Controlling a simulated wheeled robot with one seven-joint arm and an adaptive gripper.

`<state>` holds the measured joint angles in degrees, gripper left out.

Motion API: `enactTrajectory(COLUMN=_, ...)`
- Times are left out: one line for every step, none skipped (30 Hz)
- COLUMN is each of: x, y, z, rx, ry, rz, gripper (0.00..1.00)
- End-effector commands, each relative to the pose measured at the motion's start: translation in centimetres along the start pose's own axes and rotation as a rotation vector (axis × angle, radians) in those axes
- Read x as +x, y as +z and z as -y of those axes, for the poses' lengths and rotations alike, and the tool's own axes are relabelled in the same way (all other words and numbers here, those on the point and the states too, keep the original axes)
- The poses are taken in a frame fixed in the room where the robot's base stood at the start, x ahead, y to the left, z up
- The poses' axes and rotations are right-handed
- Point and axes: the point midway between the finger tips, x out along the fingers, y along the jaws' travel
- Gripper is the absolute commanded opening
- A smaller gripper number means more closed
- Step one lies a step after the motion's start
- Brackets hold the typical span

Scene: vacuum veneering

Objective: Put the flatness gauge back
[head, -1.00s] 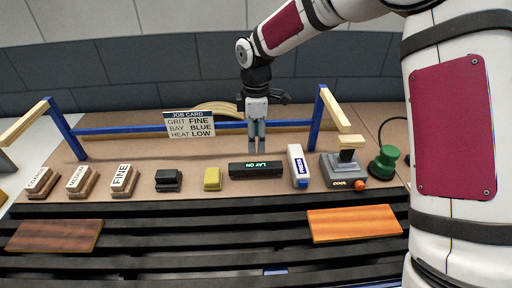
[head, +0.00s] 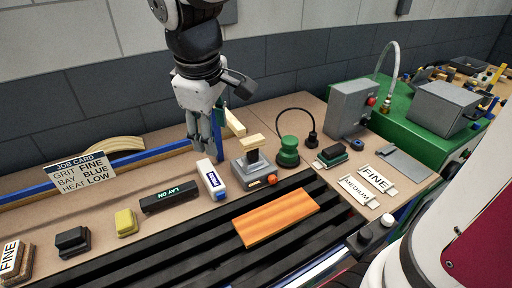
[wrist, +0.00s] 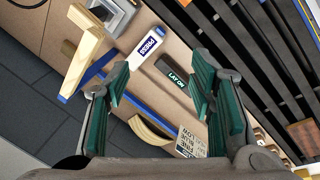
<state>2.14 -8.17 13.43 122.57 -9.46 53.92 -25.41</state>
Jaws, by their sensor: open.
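The black bar with a green LAY ON readout (head: 169,197), which looks like the flatness gauge, lies on the brown bench behind the black slats. It also shows in the wrist view (wrist: 176,77). My gripper (head: 205,148) is open and empty, pointing down above the bench, behind the white PRESS block (head: 211,179). In the wrist view my green-padded fingers (wrist: 160,82) are spread apart, with the LAY ON bar and the PRESS block (wrist: 150,47) seen between and beyond them. Nothing is between the pads.
A job card (head: 84,172) stands by a blue rail at the left. A yellow block (head: 125,222) and black block (head: 71,241) sit left of the bar. A grey COOL unit (head: 252,171) and green knob (head: 288,151) stand right. An orange wood panel (head: 275,217) lies on the slats.

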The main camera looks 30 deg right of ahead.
Motion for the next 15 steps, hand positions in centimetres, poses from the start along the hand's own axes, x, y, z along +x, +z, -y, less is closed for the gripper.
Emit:
enactTrajectory(x=-1.2, y=1.8, z=0.3, rx=0.073, ry=0.016, rz=-0.02, gripper=0.5)
enactTrajectory(x=-1.6, y=2.7, z=0.6, rx=0.12, ry=0.02, rz=-0.031, gripper=0.5)
enactTrajectory(x=-2.2, y=4.0, z=1.0, rx=0.183, ry=0.026, rz=-0.048, gripper=0.5)
enactTrajectory(x=-2.7, y=5.0, z=1.3, rx=0.23, ry=0.028, rz=-0.062, gripper=0.5)
enactTrajectory(x=-3.0, y=5.9, z=1.6, rx=0.278, ry=0.029, rz=-0.076, gripper=0.5)
enactTrajectory(x=-3.4, y=7.1, z=2.1, rx=0.341, ry=0.029, rz=-0.095, gripper=0.5)
enactTrajectory(x=-3.7, y=8.0, z=2.5, rx=0.386, ry=0.027, rz=-0.11, gripper=0.5)
enactTrajectory(x=-3.9, y=8.8, z=2.9, rx=0.432, ry=0.024, rz=-0.125, gripper=0.5)
enactTrajectory(x=-4.0, y=9.8, z=3.4, rx=0.487, ry=0.019, rz=-0.145, gripper=0.5)
enactTrajectory(x=-4.2, y=10.5, z=3.8, rx=0.527, ry=0.015, rz=-0.159, gripper=0.5)
enactTrajectory(x=-4.2, y=11.2, z=4.1, rx=0.563, ry=0.009, rz=-0.173, gripper=0.5)
enactTrajectory(x=-4.3, y=11.9, z=4.6, rx=0.606, ry=0.002, rz=-0.189, gripper=0.5)
enactTrajectory(x=-4.3, y=12.3, z=4.9, rx=0.635, ry=-0.004, rz=-0.201, gripper=0.5)
enactTrajectory(x=-4.3, y=12.7, z=5.2, rx=0.66, ry=-0.009, rz=-0.209, gripper=0.5)
enactTrajectory(x=-4.3, y=13.2, z=5.5, rx=0.688, ry=-0.016, rz=-0.221, gripper=0.5)
